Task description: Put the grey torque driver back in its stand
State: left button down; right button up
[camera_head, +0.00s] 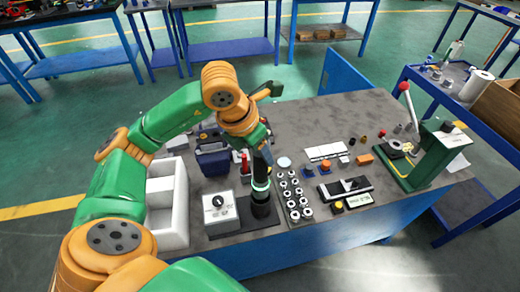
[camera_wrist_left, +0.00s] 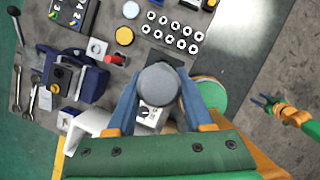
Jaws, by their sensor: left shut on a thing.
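My left gripper (camera_head: 262,150) reaches down over the front of the workbench and is shut on the torque driver. In the left wrist view, the driver's round grey end (camera_wrist_left: 160,82) sits between the two blue fingers. In the head view its dark shaft (camera_head: 259,170) points down, nearly upright, to a pale teal ring. I cannot tell whether the driver's tip is inside the stand. My right gripper (camera_wrist_left: 263,101) shows small in the left wrist view, its jaws too small to judge.
A white box with a black knob (camera_head: 220,212) stands left of the stand, and a white bin (camera_head: 168,205) beyond it. A block of several round sockets (camera_head: 293,195) stands close on the right. A green lever press (camera_head: 425,160) stands at the right end.

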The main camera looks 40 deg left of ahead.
aim_at(260, 165)
pick_arm(q)
jog(key=shift+f+b, duration=2.15)
jog(key=shift+f, duration=0.1)
jog(key=shift+c, duration=1)
grip_release()
jog(key=shift+s+d+r, duration=0.1)
jog(key=shift+p+v, duration=1.75)
jog(key=shift+v, duration=0.8)
